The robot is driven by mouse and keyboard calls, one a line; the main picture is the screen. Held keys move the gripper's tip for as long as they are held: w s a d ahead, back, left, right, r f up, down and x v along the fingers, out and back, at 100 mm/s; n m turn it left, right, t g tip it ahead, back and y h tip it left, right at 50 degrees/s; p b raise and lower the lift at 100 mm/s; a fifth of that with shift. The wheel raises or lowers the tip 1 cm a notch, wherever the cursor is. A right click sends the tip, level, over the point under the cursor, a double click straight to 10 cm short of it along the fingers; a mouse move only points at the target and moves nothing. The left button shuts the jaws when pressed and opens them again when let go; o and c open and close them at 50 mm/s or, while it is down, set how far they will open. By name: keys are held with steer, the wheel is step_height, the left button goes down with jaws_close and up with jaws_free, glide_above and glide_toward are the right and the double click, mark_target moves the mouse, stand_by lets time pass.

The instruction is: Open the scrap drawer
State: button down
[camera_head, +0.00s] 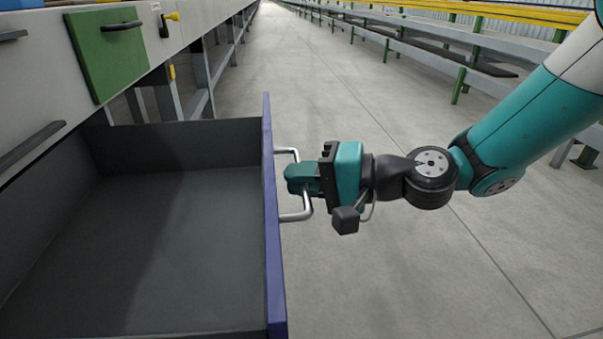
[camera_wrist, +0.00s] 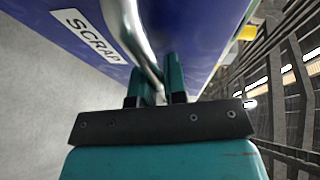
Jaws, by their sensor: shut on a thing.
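The scrap drawer (camera_head: 274,235) has a blue front and a dark grey inside, and it stands well out from the table on the left in the head view. Its inside is empty where I see it. Its front with the white SCRAP label (camera_wrist: 90,36) shows in the wrist view. A metal bar handle (camera_head: 296,216) is on the outer face of the front. My gripper (camera_head: 302,180) is shut on the handle, with a finger on each side of the bar in the wrist view (camera_wrist: 158,88).
The table side (camera_head: 30,70) carries a green panel (camera_head: 110,50) with a black handle and a yellow-tipped lever (camera_head: 171,17). Grey floor (camera_head: 400,280) is clear right of the drawer front. Railings with green posts (camera_head: 459,85) run along the right.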

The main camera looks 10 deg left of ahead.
steer(key=shift+w+d, duration=0.1)
steer(key=c, duration=1.2)
jaws_free()
steer(key=shift+o, duration=0.2)
steer(key=p+v, duration=0.5)
steer(key=v, duration=1.2)
steer(key=shift+d, duration=0.25)
